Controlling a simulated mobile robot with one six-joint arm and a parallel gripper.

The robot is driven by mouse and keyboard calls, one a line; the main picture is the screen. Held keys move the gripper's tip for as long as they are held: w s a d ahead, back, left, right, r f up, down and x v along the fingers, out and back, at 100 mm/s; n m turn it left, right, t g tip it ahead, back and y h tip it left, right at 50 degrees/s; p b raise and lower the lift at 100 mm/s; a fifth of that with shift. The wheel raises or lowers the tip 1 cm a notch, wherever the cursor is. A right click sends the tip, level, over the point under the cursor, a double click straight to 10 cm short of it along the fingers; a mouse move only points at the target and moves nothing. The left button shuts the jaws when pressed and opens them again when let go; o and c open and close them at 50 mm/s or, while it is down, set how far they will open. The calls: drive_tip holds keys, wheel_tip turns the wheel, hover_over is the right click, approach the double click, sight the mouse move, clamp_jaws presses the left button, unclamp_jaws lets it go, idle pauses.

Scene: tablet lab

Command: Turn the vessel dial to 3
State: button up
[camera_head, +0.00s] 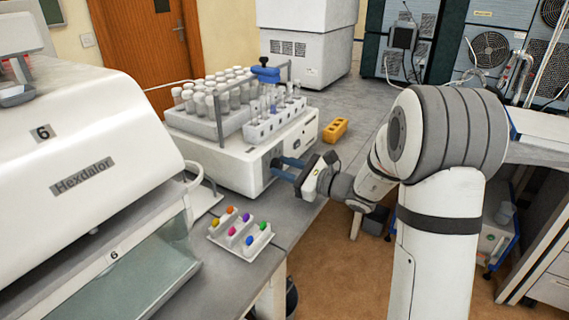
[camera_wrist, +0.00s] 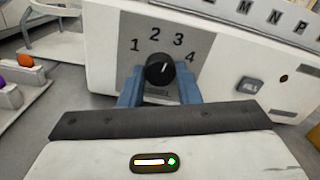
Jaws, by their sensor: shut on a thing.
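The vessel dial (camera_wrist: 157,70) is a round black knob on a grey plate (camera_wrist: 203,38) marked 1, 2, 3 and 4 in an arc. Its short white mark slants up and to the right, roughly toward the 3. The dial sits on the front of the white vessel machine (camera_head: 228,165), which bears racks of tubes. My gripper (camera_wrist: 159,88) has its blue fingers on either side of the dial and is shut on it. In the head view my gripper (camera_head: 283,168) reaches the machine's front from the right; the dial is hidden there.
A panel button (camera_wrist: 249,86) and a small red light (camera_wrist: 283,78) lie right of the dial. A large white Hexdalor machine (camera_head: 80,160) stands at left. A tray of coloured-top vials (camera_head: 240,232) lies near the bench edge. A yellow block (camera_head: 334,130) sits behind my gripper.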

drive_tip(key=shift+m+p, duration=0.3)
drive_tip(key=shift+m, duration=0.3)
drive_tip(key=o, duration=1)
drive_tip(key=shift+c, duration=0.2)
drive_tip(key=v, duration=0.7)
drive_tip(key=shift+s+d, duration=0.15)
drive_tip(key=shift+d, duration=0.25)
